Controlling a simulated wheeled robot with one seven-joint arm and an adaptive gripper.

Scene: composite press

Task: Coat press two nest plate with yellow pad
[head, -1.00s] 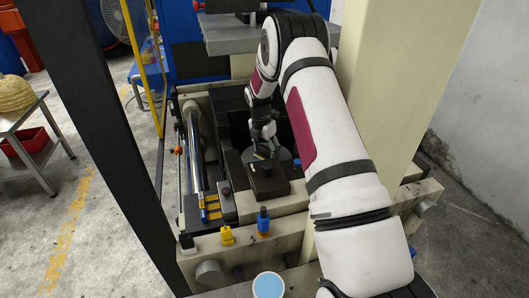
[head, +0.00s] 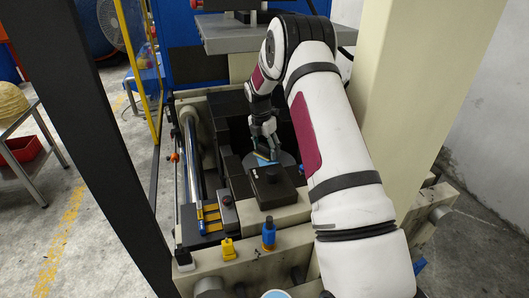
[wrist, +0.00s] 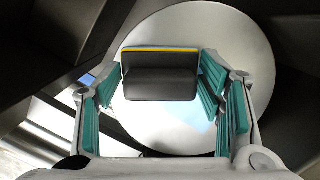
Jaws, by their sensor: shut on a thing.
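My gripper (head: 266,148) reaches down into the dark well of the press, just above the round grey nest plate (head: 287,159). In the wrist view its teal fingers are shut on the yellow pad (wrist: 160,82), a dark block with a thin yellow strip along its far edge. The pad lies over the middle of the plate (wrist: 245,65), which fills much of that view. A pale blue patch (wrist: 200,118) shows on the plate beside the right finger. I cannot tell whether the pad touches the plate. My arm hides the right part of the well.
A black box (head: 274,187) stands in front of the well. A blue-topped fitting (head: 268,233) and a yellow one (head: 229,248) stand on the front beam (head: 200,261). A blue-topped cup (head: 275,294) is at the bottom edge. The press's upper block (head: 225,30) hangs behind.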

